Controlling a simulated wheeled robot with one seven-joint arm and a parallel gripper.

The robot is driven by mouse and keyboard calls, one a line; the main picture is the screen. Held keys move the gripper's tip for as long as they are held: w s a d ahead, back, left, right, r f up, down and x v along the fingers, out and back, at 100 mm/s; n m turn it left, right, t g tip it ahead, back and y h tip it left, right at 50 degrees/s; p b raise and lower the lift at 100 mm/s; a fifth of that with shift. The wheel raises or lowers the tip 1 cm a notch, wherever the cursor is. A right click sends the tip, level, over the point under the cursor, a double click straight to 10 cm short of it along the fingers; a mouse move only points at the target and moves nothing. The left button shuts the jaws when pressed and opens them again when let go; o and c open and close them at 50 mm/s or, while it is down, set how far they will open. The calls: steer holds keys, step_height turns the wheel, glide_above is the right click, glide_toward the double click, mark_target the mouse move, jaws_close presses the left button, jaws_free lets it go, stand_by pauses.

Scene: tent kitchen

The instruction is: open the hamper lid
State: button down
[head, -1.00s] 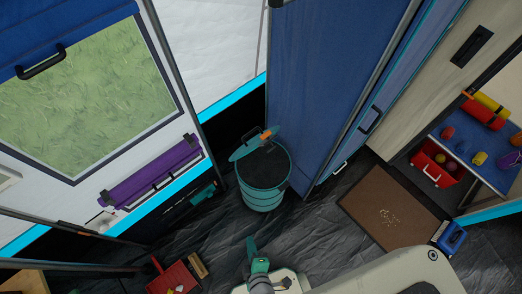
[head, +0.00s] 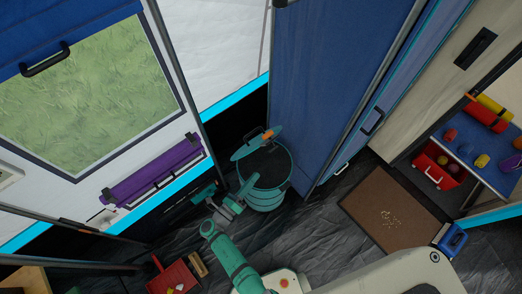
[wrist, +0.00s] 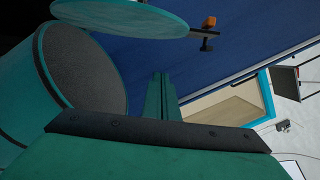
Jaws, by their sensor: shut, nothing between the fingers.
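The teal hamper (head: 268,200) is a round bin with a dark top opening, standing on the floor left of the blue curtain panel. Its teal lid (head: 256,145) is tilted up at the far side of the rim, with an orange-tipped catch on it. In the wrist view, the hamper (wrist: 70,75) is at left, and the lid (wrist: 120,14) is at the top with its orange catch (wrist: 208,24) to the right. My gripper (head: 246,184) is at the hamper's left side. In the wrist view my gripper (wrist: 160,84) is shut and empty, below the lid; contact is not clear.
The blue panel (head: 320,90) stands close behind and right of the hamper. A purple roll (head: 155,172) hangs on the left wall. A red box (head: 172,277) lies on the floor at front left. A brown mat (head: 395,210) lies to the right.

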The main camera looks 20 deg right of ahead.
mark_target(254, 144)
steer(key=w+d+r, duration=0.4)
steer(key=w+d, duration=0.2)
steer(key=w, duration=0.3)
steer(key=shift+d+r+n, duration=0.2)
steer(key=shift+d+n, duration=0.1)
steer(key=shift+d, duration=0.1)
steer(key=w+r, duration=0.1)
steer(key=w+a+r, duration=0.1)
steer(key=w, duration=0.1)
steer(key=w+r, duration=0.1)
steer(key=shift+w+a, duration=0.25)
steer(key=shift+a, duration=0.05)
steer(key=shift+f, duration=0.1)
